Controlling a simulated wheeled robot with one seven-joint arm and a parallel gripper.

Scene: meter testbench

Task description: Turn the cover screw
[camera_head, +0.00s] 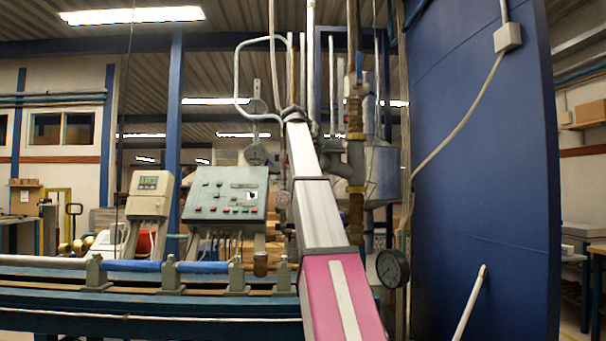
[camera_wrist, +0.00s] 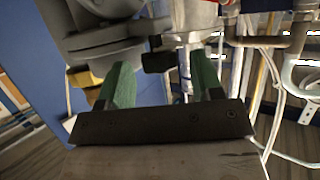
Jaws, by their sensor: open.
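My gripper (camera_wrist: 160,64) is open in the wrist view, with two green fingers spread apart. A small dark block (camera_wrist: 158,61) shows between the fingertips; I cannot tell whether it is the cover screw or whether either finger touches it. A dark grey rounded fitting (camera_wrist: 90,32) is beyond the left finger, and a silver metal body (camera_wrist: 190,14) is above the right finger. In the head view my arm reaches up and away toward grey fittings on the piping; the gripper itself cannot be made out there. No cover screw is clearly identifiable in the head view.
A blue panel (camera_head: 480,170) stands on the right. A pressure gauge (camera_head: 392,268) is close to the right of my arm. A green control box (camera_head: 228,195) and a meter display (camera_head: 150,190) stand behind the blue bench (camera_head: 150,300) on the left. Vertical pipes (camera_head: 355,120) rise beside the arm's far end.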

